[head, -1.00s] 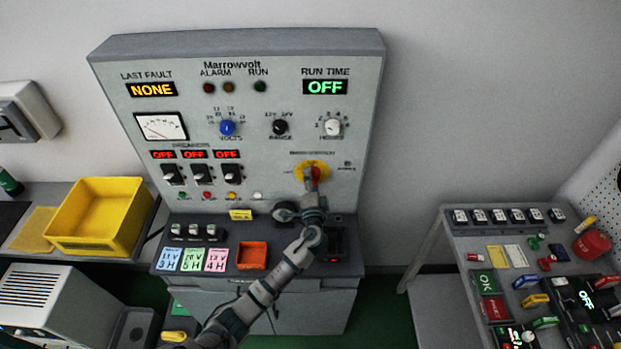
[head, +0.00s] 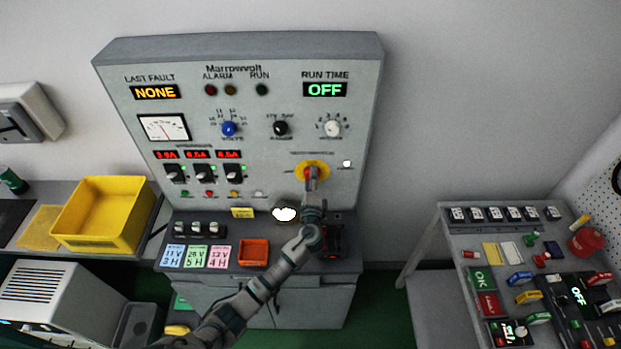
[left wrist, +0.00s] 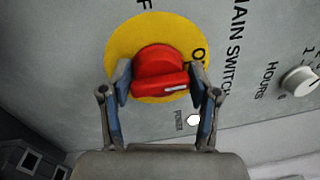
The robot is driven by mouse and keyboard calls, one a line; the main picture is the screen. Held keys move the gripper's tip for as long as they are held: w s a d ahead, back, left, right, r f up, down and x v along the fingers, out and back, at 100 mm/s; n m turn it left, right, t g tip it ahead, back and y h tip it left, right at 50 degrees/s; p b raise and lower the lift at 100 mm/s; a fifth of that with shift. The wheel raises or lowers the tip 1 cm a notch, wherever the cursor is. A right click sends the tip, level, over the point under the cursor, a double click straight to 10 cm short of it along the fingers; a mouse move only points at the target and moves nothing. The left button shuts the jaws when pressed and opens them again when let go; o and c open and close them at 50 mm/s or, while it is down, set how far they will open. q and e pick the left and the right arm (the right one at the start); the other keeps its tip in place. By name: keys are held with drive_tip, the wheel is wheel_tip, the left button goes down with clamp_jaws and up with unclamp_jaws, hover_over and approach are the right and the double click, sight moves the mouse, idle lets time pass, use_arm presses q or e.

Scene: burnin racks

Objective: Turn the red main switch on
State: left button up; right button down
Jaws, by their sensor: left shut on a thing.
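The red main switch (left wrist: 160,72) is a red knob on a round yellow plate (left wrist: 120,45) in the left wrist view. Its white mark points toward the "ON" lettering. In the head view the yellow plate (head: 323,166) shows on the grey panel (head: 262,185), with the knob largely behind my gripper. My left gripper (left wrist: 160,85) has its two fingers on either side of the red knob, shut on it. It also shows at the panel in the head view (head: 311,176). A white power lamp (head: 347,163) right of the switch is lit. My right gripper is not in view.
Three breakers (head: 203,172) sit left of the switch under lit red displays. Below are an orange tray (head: 254,252) and coloured cards (head: 196,256). A yellow bin (head: 105,213) stands left. A cluttered bench (head: 470,262) stands right, with a floor gap between.

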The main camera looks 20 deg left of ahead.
use_arm(q)
drive_tip(key=shift+s+d+f, duration=0.1)
drive_tip(key=shift+s+f, duration=0.05)
drive_tip(key=shift+f, duration=0.4)
drive_tip(key=o, duration=1)
drive_tip(key=shift+r, duration=0.25)
drive_tip(key=v, duration=1.1)
drive_tip(key=shift+s+d, duration=0.25)
drive_tip(key=shift+s, duration=0.1)
